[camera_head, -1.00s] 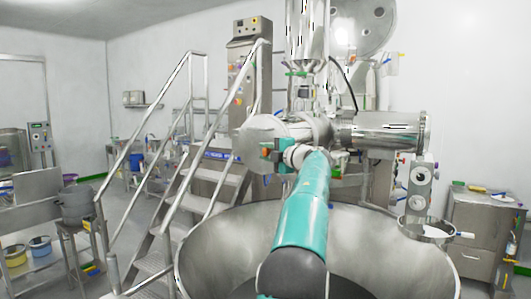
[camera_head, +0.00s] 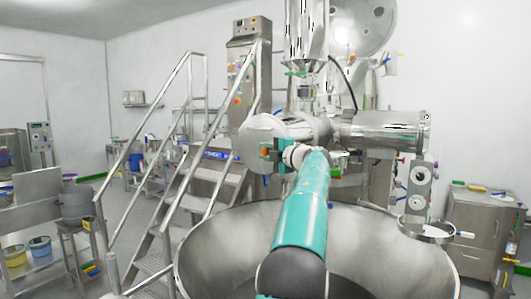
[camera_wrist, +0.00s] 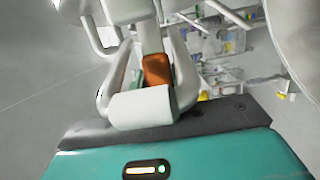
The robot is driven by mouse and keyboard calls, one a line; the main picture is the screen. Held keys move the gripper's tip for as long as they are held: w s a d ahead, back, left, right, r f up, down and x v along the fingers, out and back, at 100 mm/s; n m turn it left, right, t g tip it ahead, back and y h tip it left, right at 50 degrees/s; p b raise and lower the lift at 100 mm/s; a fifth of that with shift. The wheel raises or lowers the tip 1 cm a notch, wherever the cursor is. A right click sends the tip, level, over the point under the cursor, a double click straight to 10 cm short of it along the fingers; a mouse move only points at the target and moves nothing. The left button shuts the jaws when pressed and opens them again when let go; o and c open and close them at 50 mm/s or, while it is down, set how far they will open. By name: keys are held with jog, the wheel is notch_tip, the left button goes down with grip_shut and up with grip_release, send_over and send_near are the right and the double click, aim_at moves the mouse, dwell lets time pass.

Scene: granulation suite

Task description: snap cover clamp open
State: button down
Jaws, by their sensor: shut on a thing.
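My gripper (camera_head: 274,153) is at the end of my teal arm, at the left end of the horizontal steel machine body. In the wrist view, its pale fingers (camera_wrist: 146,66) are shut on an orange piece (camera_wrist: 157,70), which appears to be the cover clamp's handle. The round steel cover (camera_head: 258,131) is just behind and above the gripper in the head view. The rest of the clamp is hidden by the fingers and the wrist, so I cannot tell its exact position.
A wide open steel bowl (camera_head: 410,262) lies below my arm. Metal stairs with handrails (camera_head: 159,120) stand close on the left. A steel cylinder (camera_head: 385,131) extends right of the machine body. A round sieve (camera_head: 427,232) sits at the bowl's right.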

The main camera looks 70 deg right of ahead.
jog(key=shift+s+d+r+h, duration=0.15)
jog(key=shift+s+d+r, duration=0.05)
jog(key=shift+s, duration=0.25)
jog(key=shift+s+d+r+h, duration=0.15)
jog(key=shift+s, duration=0.25)
jog(key=c, duration=1.5)
grip_release()
jog(key=o, duration=0.4)
jog(key=shift+s+d+f+m, duration=0.2)
jog(key=shift+d+f+m, duration=0.1)
jog(key=shift+d, duration=0.15)
jog(key=shift+w+a+r, duration=0.2)
jog(key=shift+w+a, duration=0.15)
jog(key=shift+a, duration=0.2)
jog(key=v, duration=1.3)
jog(key=shift+a+r, duration=0.2)
jog(key=shift+a, duration=0.1)
